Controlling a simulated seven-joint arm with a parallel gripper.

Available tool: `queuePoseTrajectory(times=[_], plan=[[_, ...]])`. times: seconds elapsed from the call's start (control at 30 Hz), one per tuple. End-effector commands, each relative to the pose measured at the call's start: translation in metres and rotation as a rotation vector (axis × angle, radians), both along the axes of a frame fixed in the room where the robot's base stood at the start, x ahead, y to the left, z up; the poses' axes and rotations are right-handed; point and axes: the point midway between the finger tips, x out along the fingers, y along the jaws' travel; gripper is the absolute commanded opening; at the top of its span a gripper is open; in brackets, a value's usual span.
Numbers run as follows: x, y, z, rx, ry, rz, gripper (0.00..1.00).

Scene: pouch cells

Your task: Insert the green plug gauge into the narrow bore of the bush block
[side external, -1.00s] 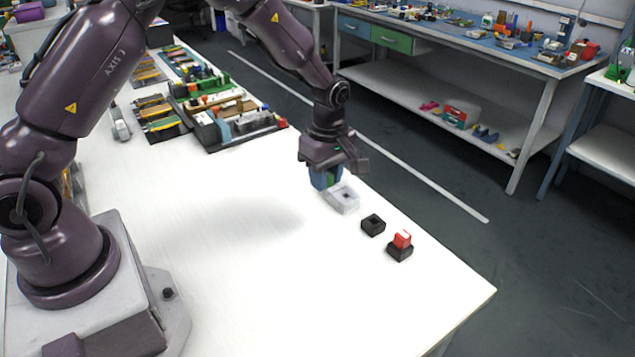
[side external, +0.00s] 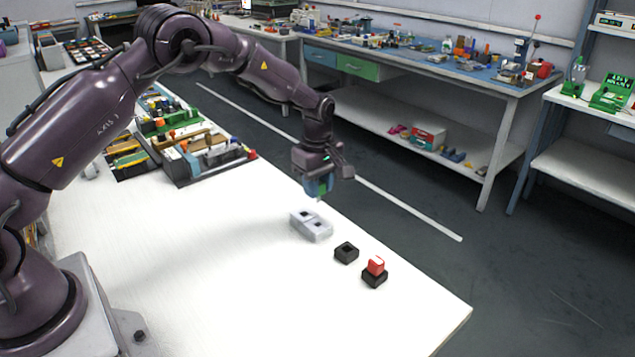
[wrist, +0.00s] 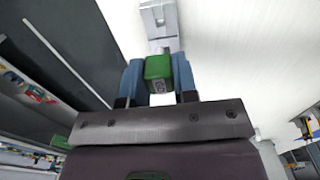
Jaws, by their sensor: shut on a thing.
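My gripper (side external: 318,188) is shut on the green plug gauge (wrist: 158,68), which sits between its two blue fingers in the wrist view. In the side view a bit of green shows at the fingertips. The light grey bush block (side external: 311,226) lies on the white table near its far edge, with two dark openings in its top. My gripper is above the block with a visible gap. The block also shows at the top of the wrist view (wrist: 158,20), ahead of the gauge. I cannot tell which bore the gauge is nearest.
A black holder (side external: 346,253) with a square hole stands right of the block. Beyond it, a red piece (side external: 376,265) sits in another black holder (side external: 374,279). Trays of parts (side external: 205,160) stand at the back left. The table's front middle is clear.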

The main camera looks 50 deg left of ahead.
Motion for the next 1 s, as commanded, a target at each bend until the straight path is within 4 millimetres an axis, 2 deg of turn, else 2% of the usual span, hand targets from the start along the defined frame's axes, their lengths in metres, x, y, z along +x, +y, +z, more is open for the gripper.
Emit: queuePoseTrajectory(times=[0.5,1.0], plan=[[0.0,0.0,-0.045,0.001,0.0,-0.001,0.04],[0.0,0.0,-0.052,0.0,-0.001,0.0,0.04]])
